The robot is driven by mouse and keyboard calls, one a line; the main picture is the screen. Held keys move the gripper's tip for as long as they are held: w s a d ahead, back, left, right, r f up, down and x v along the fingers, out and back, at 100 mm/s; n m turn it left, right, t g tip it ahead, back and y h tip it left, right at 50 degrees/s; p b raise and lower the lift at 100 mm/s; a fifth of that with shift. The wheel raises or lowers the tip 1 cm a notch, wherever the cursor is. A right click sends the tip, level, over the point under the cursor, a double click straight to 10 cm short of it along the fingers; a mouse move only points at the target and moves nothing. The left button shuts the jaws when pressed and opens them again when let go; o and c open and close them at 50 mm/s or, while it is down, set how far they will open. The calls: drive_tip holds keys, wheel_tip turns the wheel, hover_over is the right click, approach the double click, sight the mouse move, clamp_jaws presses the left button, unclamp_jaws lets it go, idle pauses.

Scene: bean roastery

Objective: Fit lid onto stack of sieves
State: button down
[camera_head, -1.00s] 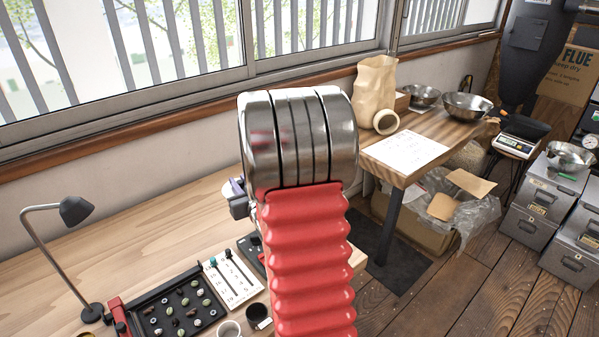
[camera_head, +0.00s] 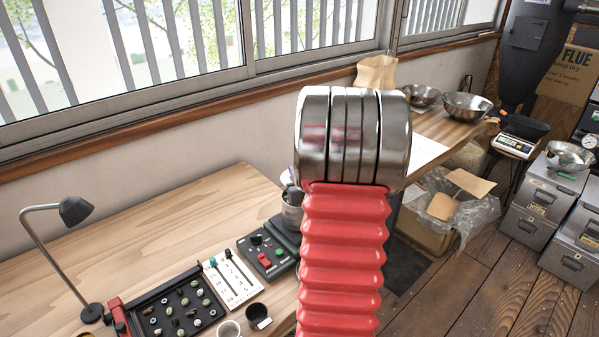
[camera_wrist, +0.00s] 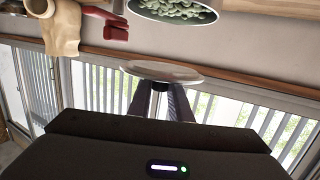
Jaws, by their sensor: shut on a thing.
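In the wrist view my gripper (camera_wrist: 160,105) is shut on a pale, shallow round disc, the lid (camera_wrist: 165,72), seen nearly edge-on. A round dish of green beans with a thin pale rim (camera_wrist: 180,12) shows at the top edge of that view, apart from the lid; it may be the top of the sieve stack. In the head view a grey metal cylinder (camera_head: 291,214) stands on the bench, partly behind my arm; I cannot tell whether it is the stack. My arm hides the gripper and lid there.
The wooden bench (camera_head: 150,225) holds a lamp (camera_head: 75,211), a black bean tray (camera_head: 178,310), a white card (camera_head: 230,278), a control box (camera_head: 268,252) and cups. A kraft bag (camera_head: 376,72) and metal bowls (camera_head: 467,106) stand on the far table. The bench's back left is clear.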

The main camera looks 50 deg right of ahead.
drive_tip(key=shift+f, duration=0.1)
drive_tip(key=shift+f, duration=2.75)
drive_tip(key=shift+f, duration=0.55)
drive_tip(key=c, duration=1.9)
unclamp_jaws()
drive_tip(key=shift+s+a, duration=0.1)
drive_tip(key=v, duration=1.1)
drive_tip(key=shift+f, duration=0.1)
